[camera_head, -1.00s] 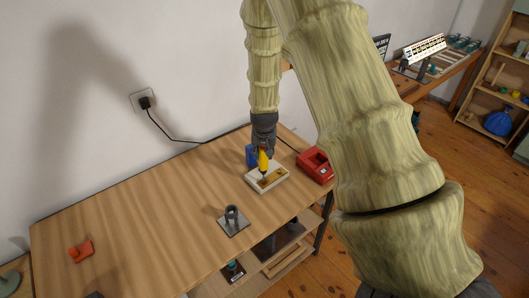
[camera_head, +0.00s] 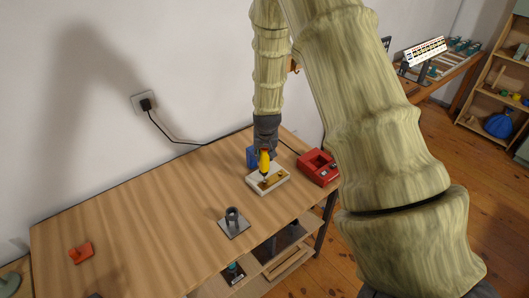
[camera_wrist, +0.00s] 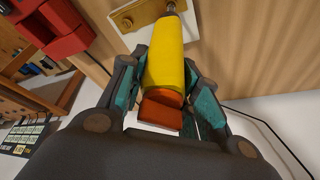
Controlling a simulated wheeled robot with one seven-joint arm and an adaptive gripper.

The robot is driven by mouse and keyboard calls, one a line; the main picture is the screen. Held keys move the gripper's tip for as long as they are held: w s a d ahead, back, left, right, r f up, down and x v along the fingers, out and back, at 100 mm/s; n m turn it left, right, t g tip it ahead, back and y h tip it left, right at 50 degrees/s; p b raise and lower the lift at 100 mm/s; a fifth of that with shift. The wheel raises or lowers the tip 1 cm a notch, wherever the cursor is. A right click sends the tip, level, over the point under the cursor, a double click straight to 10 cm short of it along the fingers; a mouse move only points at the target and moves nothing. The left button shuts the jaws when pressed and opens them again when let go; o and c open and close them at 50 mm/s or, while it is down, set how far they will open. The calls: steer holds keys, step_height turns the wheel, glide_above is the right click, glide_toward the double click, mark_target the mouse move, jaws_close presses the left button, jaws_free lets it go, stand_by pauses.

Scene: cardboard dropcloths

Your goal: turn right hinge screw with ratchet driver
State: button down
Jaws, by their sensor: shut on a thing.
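The ratchet driver (camera_wrist: 165,60) has a yellow handle with an orange-red end. My gripper (camera_head: 265,150) is shut on the handle, and its teal-padded fingers sit on both sides of it in the wrist view. The driver (camera_head: 264,163) points down at a pale block (camera_head: 281,182) with a brass hinge plate (camera_head: 273,180) on top. In the wrist view the shaft tip is at the plate (camera_wrist: 125,20), near its right end there. One screw shows at the plate's other end. The screw under the tip is hidden, so I cannot tell whether the tip is seated.
A red charger-like box (camera_head: 318,167) stands right of the block, and a blue object (camera_head: 251,157) is close behind it. A grey stand with a ring (camera_head: 233,222) is in front. An orange-red part (camera_head: 81,253) lies far left. The table's middle left is clear.

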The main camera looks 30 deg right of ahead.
steer(key=shift+s+f, duration=0.25)
steer(key=shift+f, duration=0.05)
steer(key=m+p, duration=0.1)
steer(key=m+g+h, duration=0.1)
steer(key=m, duration=0.1)
steer(key=shift+s+m+p, duration=0.2)
steer(key=shift+m+p, duration=0.1)
steer(key=shift+p, duration=0.05)
steer(key=m+p, duration=0.1)
steer(key=m, duration=0.1)
steer(key=m+g+p, duration=0.1)
steer(key=shift+s+m+h, duration=0.2)
steer(key=shift+m+h, duration=0.1)
steer(key=shift+m, duration=0.1)
steer(key=shift+s+d+m+g+p, duration=0.15)
steer(key=shift+m+g+p, duration=0.35)
steer(key=shift+m+p, duration=0.55)
steer(key=shift+s+f+m+g, duration=0.15)
steer(key=shift+m+g, duration=0.35)
steer(key=shift+m, duration=1.05)
